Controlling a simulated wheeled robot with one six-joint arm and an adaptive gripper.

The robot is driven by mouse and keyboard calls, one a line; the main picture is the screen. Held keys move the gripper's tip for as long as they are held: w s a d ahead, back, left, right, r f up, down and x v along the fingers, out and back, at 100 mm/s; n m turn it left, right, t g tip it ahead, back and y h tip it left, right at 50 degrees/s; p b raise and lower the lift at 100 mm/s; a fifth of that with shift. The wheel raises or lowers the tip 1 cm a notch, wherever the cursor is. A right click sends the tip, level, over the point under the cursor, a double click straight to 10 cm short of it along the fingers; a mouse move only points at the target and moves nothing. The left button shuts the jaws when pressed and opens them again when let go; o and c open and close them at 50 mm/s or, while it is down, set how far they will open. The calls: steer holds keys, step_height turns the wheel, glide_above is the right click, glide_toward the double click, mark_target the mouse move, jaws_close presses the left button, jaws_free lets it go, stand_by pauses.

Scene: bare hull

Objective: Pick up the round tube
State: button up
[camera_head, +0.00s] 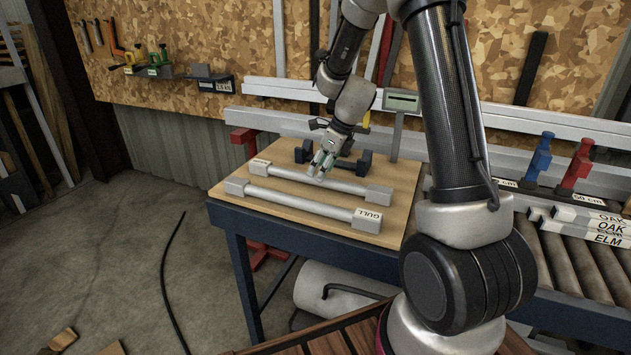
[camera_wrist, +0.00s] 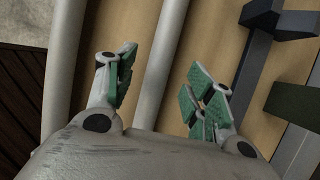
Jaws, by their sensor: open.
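Two pale grey tubes lie nearly parallel on the wooden bench top, each with blocky end pieces. The front tube (camera_head: 300,203) has an end block marked "GULL"; the rear tube (camera_head: 348,186) also has a labelled block. Which one the task calls round is hard to tell; both look rounded along the middle. My gripper (camera_head: 322,170) is open over the middle of the rear tube. In the wrist view, my gripper's green-padded fingers (camera_wrist: 166,80) stand either side of this rear tube (camera_wrist: 165,55). The front tube (camera_wrist: 68,60) lies outside the left finger. Contact cannot be judged.
A dark bar with black end blocks (camera_head: 365,163) lies just behind the rear tube and shows right of my fingers in the wrist view (camera_wrist: 262,55). A display on a post (camera_head: 401,101) stands behind. Blue and red clamps (camera_head: 538,158) are at the right.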

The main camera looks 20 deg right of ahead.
steer(key=x, duration=0.4)
steer(key=shift+r, duration=0.1)
jaws_close()
